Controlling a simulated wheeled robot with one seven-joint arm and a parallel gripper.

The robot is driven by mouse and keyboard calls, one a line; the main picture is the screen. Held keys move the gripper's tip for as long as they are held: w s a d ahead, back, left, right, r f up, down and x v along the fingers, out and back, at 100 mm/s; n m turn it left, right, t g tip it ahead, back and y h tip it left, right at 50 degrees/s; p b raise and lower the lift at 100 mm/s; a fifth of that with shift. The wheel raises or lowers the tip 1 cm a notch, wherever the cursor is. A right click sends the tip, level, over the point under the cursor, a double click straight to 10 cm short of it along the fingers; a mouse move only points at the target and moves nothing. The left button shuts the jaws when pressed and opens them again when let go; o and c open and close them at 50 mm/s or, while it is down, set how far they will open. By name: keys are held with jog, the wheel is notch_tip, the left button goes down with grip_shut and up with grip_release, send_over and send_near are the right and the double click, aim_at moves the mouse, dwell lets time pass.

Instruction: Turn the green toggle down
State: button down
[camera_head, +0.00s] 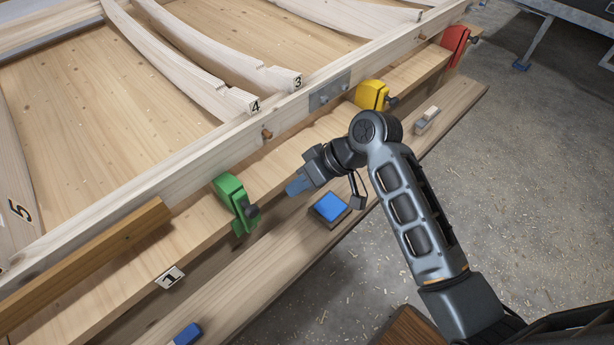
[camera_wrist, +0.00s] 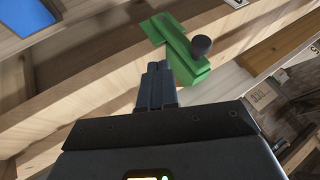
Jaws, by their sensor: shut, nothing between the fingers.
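The green toggle (camera_head: 234,202) is a green clamp-like piece on the edge of the wooden beam, left of my gripper in the head view. It has a dark round knob (camera_head: 251,211) on its side. In the wrist view the green toggle (camera_wrist: 178,50) is just beyond my fingertips, with its dark knob (camera_wrist: 202,45) at the right. My gripper (camera_head: 292,188) is shut and empty, to the right of the toggle. In the wrist view my gripper's fingers (camera_wrist: 155,72) are together and point at the toggle's lower left. I cannot tell whether they touch it.
A yellow toggle (camera_head: 372,95) and a red toggle (camera_head: 455,40) sit farther along the beam. A blue-topped block (camera_head: 330,208) lies on the lower plank below my gripper. Another blue block (camera_head: 187,335) is at the bottom. Curved wooden ribs (camera_head: 190,75) lie behind the beam.

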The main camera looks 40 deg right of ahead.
jog(key=w+a+f+p, duration=0.1)
jog(key=w+a+f, duration=0.1)
jog(key=a, duration=0.3)
jog(key=shift+w+a+f, duration=0.25)
jog(key=shift+a+f, duration=0.1)
jog(key=shift+a, duration=0.05)
